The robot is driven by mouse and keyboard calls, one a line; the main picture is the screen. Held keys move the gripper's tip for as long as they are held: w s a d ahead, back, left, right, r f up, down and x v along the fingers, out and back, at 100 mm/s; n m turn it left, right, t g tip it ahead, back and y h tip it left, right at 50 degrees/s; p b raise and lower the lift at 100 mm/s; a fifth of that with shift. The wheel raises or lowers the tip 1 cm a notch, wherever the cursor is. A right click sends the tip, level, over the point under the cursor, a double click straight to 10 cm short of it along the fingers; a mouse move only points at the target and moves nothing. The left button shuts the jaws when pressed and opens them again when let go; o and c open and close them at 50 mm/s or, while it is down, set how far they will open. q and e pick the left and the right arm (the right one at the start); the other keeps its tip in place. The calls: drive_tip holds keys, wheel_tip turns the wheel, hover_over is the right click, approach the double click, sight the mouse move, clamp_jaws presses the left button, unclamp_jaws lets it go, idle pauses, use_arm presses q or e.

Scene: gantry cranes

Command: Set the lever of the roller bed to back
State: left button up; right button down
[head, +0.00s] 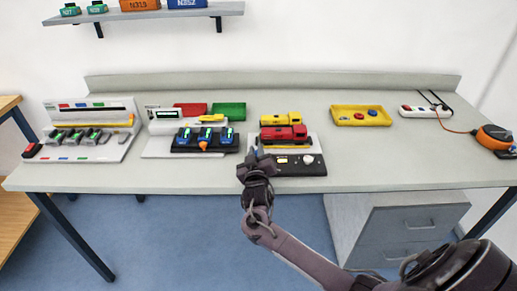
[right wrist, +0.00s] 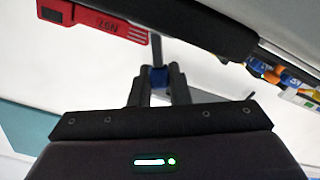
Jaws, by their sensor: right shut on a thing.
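The roller bed (head: 315,150) stands near the middle of the table, with a red locomotive (head: 284,134) on it and a black control panel (head: 300,169) at its front. My right gripper (head: 258,160) is at the left end of this panel. In the right wrist view, its two fingers (right wrist: 160,88) are shut on a small lever with a blue part (right wrist: 158,76) and a dark stem rising above it. The fingers and wrist hide most of the lever in the head view, so I cannot tell its exact position. My left gripper is not in view.
A yellow locomotive (head: 281,118) stands behind the red one. To the left is a black rack (head: 185,147) with several small devices. The table's front right is clear.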

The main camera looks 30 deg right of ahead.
drive_tip(key=c, duration=1.4)
unclamp_jaws()
drive_tip(key=shift+o, duration=0.2)
drive_tip(key=shift+a, duration=0.1)
drive_tip(key=b+v, duration=0.1)
drive_tip(key=v, duration=0.6)
drive_tip(key=shift+s+a, duration=0.15)
drive_tip(key=shift+s, duration=0.2)
